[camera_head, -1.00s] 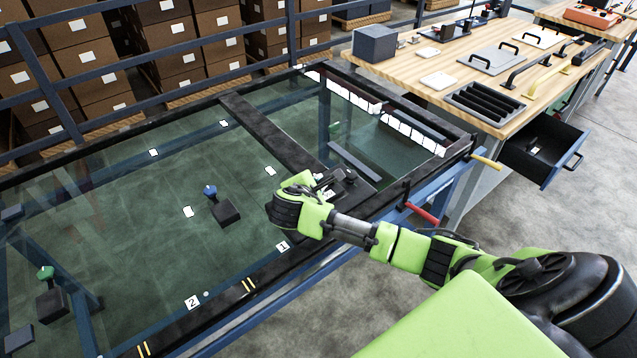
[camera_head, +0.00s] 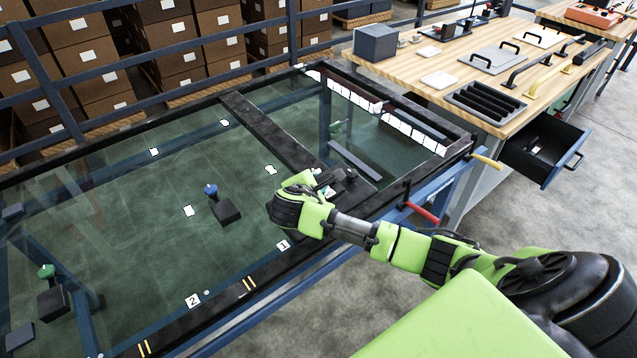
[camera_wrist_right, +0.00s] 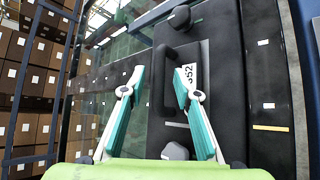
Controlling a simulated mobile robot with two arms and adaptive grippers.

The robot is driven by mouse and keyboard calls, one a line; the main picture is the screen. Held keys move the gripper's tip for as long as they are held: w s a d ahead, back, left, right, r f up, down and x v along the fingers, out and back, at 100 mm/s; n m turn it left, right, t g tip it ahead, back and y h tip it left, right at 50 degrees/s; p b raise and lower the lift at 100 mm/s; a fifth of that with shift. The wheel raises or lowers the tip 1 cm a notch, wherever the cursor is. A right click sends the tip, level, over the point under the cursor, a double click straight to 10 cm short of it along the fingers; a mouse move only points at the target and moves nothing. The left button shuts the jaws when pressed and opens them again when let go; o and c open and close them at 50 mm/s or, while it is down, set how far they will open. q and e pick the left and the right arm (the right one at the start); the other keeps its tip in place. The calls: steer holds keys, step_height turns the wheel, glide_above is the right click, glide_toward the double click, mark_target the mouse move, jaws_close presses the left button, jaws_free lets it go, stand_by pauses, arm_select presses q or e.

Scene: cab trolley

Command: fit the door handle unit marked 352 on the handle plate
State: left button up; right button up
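The door handle unit marked 352 (camera_wrist_right: 188,76) is a dark piece with a raised bar and a white label, seen in the right wrist view. It lies on a dark plate on the frame; I cannot tell how exactly it is seated. My right gripper (camera_wrist_right: 160,74) has its two teal and white fingers apart, one on each side of the handle bar, with a visible gap on the left. In the head view my right gripper (camera_head: 322,190) is over the near end of the dark crossbar and hides most of the unit. My left gripper is not in view.
The glass panel (camera_head: 130,230) carries blue and green knobbed blocks. A red lever (camera_head: 422,213) sits at the frame edge. A wooden bench (camera_head: 440,60) with handles and an open drawer (camera_head: 545,145) stands beyond.

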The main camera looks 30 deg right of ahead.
steer(key=v, duration=1.2)
steer(key=shift+a, duration=0.1)
